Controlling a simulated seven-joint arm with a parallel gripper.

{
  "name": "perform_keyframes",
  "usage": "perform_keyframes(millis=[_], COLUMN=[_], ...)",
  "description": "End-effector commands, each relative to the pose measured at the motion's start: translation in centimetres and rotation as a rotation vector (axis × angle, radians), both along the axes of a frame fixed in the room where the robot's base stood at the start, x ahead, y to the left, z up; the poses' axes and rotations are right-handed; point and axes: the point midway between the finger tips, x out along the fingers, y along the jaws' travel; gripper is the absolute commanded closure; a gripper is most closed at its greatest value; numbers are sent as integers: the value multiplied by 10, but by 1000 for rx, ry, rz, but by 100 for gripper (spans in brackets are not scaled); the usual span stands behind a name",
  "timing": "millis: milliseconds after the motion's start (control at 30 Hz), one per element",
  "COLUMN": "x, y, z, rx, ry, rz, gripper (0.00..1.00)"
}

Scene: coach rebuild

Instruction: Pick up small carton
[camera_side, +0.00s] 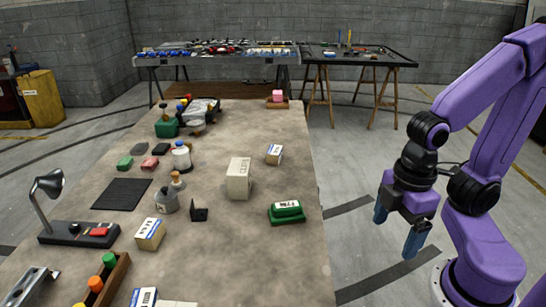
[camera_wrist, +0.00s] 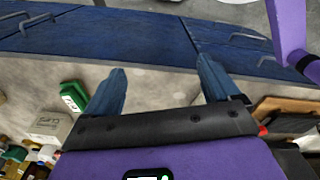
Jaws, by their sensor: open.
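Several small cartons with white, blue and tan faces lie on the worktable (camera_side: 285,250). One small carton (camera_side: 274,154) is right of the tall pale carton (camera_side: 238,178), another (camera_side: 150,234) is near the lamp, and a third (camera_side: 143,297) is cut off by the bottom edge. I cannot tell which one the task means. My gripper (camera_side: 398,228) is open and empty, off the table's right side, with blue fingers pointing down. The wrist view also shows the open gripper (camera_wrist: 162,78), with nothing between its fingers.
A green block with a white label (camera_side: 287,212) lies near the table's right edge; it also shows in the wrist view (camera_wrist: 73,98). A desk lamp (camera_side: 50,185), a black mat (camera_side: 121,194) and bottles stand left. The table's middle right is mostly clear.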

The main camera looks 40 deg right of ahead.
Motion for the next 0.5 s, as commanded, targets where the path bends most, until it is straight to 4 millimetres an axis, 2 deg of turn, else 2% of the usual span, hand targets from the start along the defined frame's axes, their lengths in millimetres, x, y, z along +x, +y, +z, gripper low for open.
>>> perform_keyframes(millis=[333, 433, 500], x=[2, 11, 24], y=[2, 13, 29], z=[1, 5, 11], rx=[0, -1, -2], ry=[0, -1, -2], rz=[5, 37, 81], gripper=[22, 22, 22])
